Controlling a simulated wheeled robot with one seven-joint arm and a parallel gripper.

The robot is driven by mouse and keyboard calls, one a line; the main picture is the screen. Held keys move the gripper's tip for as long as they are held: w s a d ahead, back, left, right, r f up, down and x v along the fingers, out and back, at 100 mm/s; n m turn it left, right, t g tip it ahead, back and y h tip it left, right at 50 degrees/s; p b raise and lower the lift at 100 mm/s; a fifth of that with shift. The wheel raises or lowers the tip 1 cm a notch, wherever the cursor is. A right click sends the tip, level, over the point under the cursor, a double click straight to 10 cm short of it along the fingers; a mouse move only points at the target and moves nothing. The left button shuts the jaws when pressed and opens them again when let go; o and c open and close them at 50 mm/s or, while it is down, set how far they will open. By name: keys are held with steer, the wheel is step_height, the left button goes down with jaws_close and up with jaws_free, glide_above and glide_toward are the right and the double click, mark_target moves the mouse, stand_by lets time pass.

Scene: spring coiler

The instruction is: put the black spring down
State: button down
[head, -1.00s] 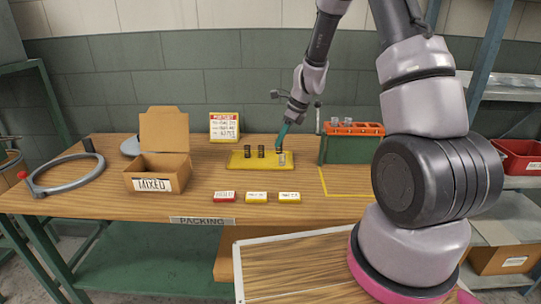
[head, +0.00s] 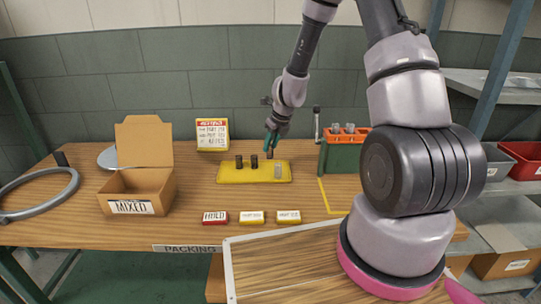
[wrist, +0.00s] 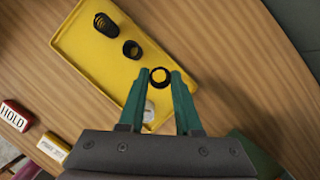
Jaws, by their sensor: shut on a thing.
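My gripper (head: 271,143) is shut on a black spring (wrist: 160,77), seen end-on as a dark ring between the teal fingertips in the wrist view. In the head view the held spring (head: 269,154) shows below the fingers, above or at the back edge of the yellow tray (head: 232,177); I cannot tell whether it touches. Two other dark springs stand on the tray, one at the left (head: 239,161) and one in the middle (head: 254,161). A silver spring (head: 278,171) stands at the tray's right, partly hidden by a finger in the wrist view (wrist: 149,108).
An open box marked MIXED (head: 131,207) stands left of the tray. Red HOLD (head: 215,217) and yellow labels (head: 251,217) lie in front. A green stand with an orange rack (head: 346,135) is close to the right. A sign (head: 212,134) stands behind.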

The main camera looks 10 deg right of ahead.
steer(key=shift+f, duration=2.05)
steer(key=shift+f, duration=0.1)
steer(key=c, duration=0.6)
jaws_free()
steer(key=v, duration=1.2)
step_height(320, 180, up, 11)
steer(key=n+t, duration=0.1)
steer(key=n, duration=0.5)
glide_above(272, 151)
steer(key=s+d, duration=0.1)
steer(key=s, duration=0.5)
steer(key=s+r+n+y, duration=0.1)
steer(key=s+r+n, duration=0.5)
steer(key=r+n, duration=0.3)
steer(key=s+d+r+n+t, duration=0.1)
steer(key=s+r+n, duration=0.3)
steer(key=s, duration=0.4)
steer(key=s+d+r+n+t+h, duration=0.1)
steer(key=s+d+r+n, duration=0.2)
steer(key=s+r+n, duration=0.2)
steer(key=s+n, duration=0.2)
steer(key=s, duration=0.1)
steer(key=shift+n, duration=0.3)
